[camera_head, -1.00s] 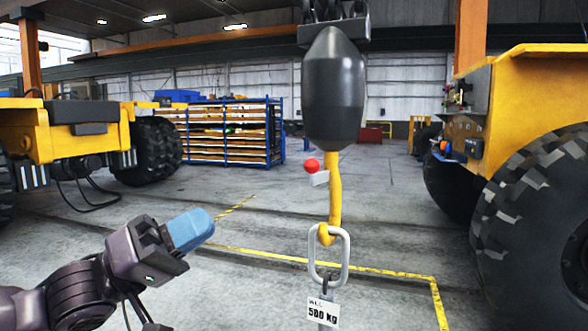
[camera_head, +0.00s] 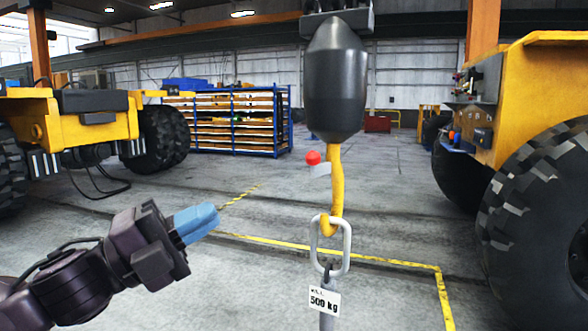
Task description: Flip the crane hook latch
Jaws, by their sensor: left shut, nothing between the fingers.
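A yellow crane hook (camera_head: 334,185) hangs under a dark grey counterweight casting (camera_head: 335,85) in the middle of the view. A latch with a red knob (camera_head: 313,158) and a small grey plate (camera_head: 319,170) sits on the hook's left side. A grey oblong link (camera_head: 347,245) hangs in the hook's bowl. A tag reading 500 kg (camera_head: 324,301) hangs below it. My left gripper (camera_head: 205,220), with blue fingers, is shut and empty at lower left. It is apart from the latch, to its left and below it. My right gripper is not in view.
Yellow vehicles with large black tyres stand at left (camera_head: 70,125) and right (camera_head: 550,90). A blue rack (camera_head: 235,118) stands behind. Yellow lines (camera_head: 390,262) mark the grey floor. The space between my left gripper and the hook is clear.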

